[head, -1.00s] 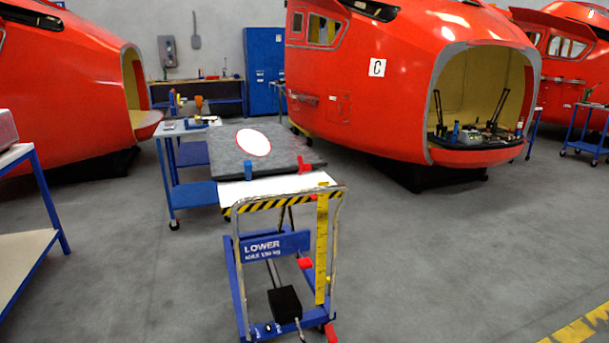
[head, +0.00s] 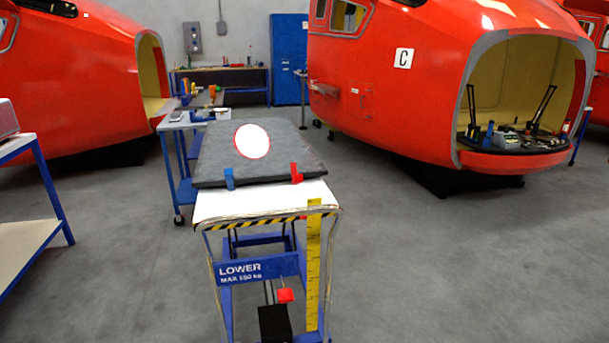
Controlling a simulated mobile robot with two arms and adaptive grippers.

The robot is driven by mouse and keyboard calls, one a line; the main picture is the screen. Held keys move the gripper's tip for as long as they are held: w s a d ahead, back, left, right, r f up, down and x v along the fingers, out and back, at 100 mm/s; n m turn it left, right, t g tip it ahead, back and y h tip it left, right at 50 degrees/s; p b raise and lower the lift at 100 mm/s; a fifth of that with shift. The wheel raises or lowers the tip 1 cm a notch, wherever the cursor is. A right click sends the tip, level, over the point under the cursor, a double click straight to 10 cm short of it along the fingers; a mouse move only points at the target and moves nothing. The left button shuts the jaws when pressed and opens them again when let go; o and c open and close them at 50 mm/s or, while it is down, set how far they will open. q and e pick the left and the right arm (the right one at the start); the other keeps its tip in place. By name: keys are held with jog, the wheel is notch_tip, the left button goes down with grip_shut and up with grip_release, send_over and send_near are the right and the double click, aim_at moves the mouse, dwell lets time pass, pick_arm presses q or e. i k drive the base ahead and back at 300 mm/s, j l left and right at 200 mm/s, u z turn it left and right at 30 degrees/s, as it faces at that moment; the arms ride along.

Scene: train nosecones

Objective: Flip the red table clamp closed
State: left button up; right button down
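The red table clamp (head: 296,173) is at the front right edge of a dark grey slab (head: 210,165) on a lift cart. Its upright part stands above the slab's edge. At this size I cannot tell whether it is open or closed. A blue clamp (head: 229,179) is at the slab's front left edge. The slab bears a white oval with a red rim (head: 252,141). Neither of my grippers shows in the head view.
The lift cart (head: 262,268) has a white top, a striped front edge and a yellow ruler (head: 313,265). A blue-framed table (head: 38,165) stands at the left. Red nosecones (head: 430,80) stand behind on both sides. Grey floor (head: 420,260) is free at the right.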

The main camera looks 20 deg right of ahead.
aim_at(297, 178)
jog(key=i+l+u, duration=0.2)
jog(key=l, duration=0.6)
jog(key=i+l+u, duration=0.2)
jog(key=l, duration=0.65)
jog(key=i+l+u, duration=0.2)
jog(key=l, duration=0.65)
jog(key=l+u, duration=0.2)
jog(key=l, duration=0.65)
jog(key=i+j, duration=0.35)
jog(key=j, duration=0.1)
